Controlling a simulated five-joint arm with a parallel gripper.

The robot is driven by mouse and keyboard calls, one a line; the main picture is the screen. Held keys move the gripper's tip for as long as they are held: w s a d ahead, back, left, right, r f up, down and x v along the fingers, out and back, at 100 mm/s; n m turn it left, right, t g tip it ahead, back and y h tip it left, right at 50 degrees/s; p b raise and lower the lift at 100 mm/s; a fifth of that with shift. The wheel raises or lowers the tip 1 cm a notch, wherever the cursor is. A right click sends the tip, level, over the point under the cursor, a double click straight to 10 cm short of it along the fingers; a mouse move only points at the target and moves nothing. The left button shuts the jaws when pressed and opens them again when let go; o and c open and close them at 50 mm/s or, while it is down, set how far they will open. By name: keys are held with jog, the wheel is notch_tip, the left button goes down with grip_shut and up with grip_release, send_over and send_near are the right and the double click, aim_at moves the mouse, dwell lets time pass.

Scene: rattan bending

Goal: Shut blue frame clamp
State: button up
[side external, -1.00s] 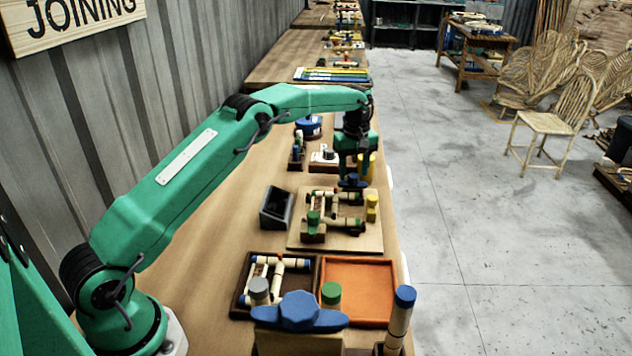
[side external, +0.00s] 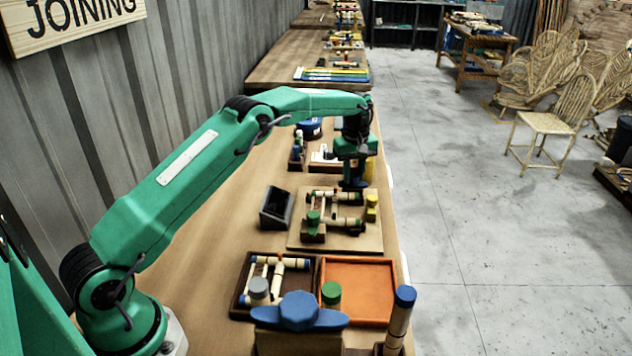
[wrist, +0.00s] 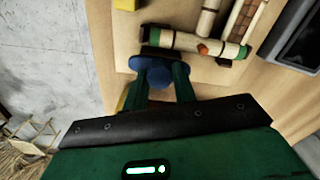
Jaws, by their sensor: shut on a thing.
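My gripper (side external: 354,186) points down over the far edge of the rattan frame's work board (side external: 362,241). In the wrist view, my gripper's green fingers (wrist: 157,82) are closed on the blue clamp (wrist: 153,67), whose rounded blue top shows between and beyond the tips. The clamp stands beside a rattan piece with dark green ends (wrist: 190,41). In the side view the fingers mostly hide the blue clamp. The rattan frame (side external: 343,224) lies on the board, with a green-topped clamp (side external: 313,217) at the near left and a yellow one (side external: 372,202) at right.
A dark open box (side external: 276,208) stands left of the board. Nearer are a dark tray with rattan pieces (side external: 246,293), an orange tray (side external: 357,290) and a large blue knob (side external: 299,311). Beyond my gripper stands a blue round-topped item (side external: 309,127). Bare bench lies at left.

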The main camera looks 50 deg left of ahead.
jog(key=shift+m, duration=0.3)
jog(key=m, duration=0.8)
jog(key=shift+m, duration=0.3)
jog(key=m, duration=0.4)
jog(key=shift+m, duration=2.3)
jog(key=shift+r, duration=0.1)
jog(key=o, duration=1)
